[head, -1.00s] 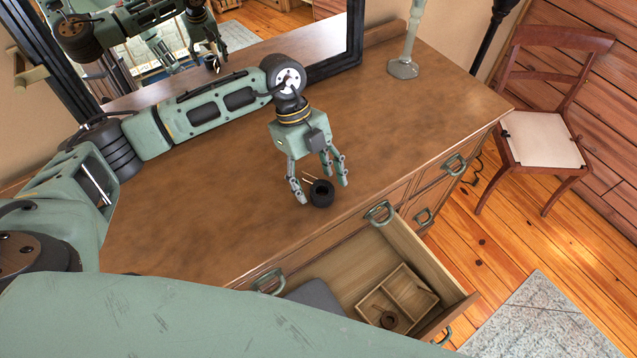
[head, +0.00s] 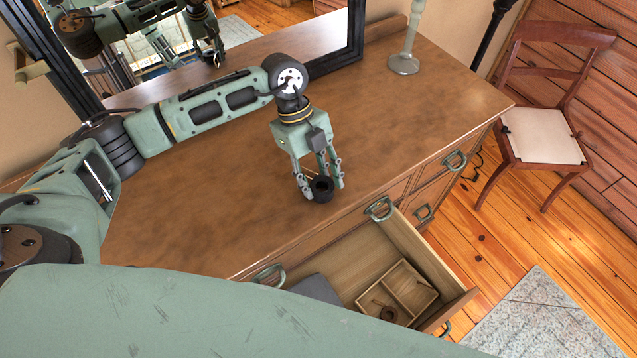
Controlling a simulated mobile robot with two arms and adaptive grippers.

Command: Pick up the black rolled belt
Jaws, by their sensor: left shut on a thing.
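The black rolled belt (head: 322,190) is a small dark coil near the front edge of the dresser top (head: 220,215) in the head view. My left gripper (head: 319,188) points down over it, with its fingers closed against the sides of the coil. The belt appears to be at the dresser surface; I cannot tell whether it is lifted. My right gripper is not in view.
Below the dresser edge, a drawer (head: 352,264) stands open, holding a divided wooden tray (head: 424,289) with a brown coil (head: 388,313). A pale lamp base (head: 404,65) stands at the back right. A mirror (head: 280,20) borders the back. A chair (head: 545,136) stands right.

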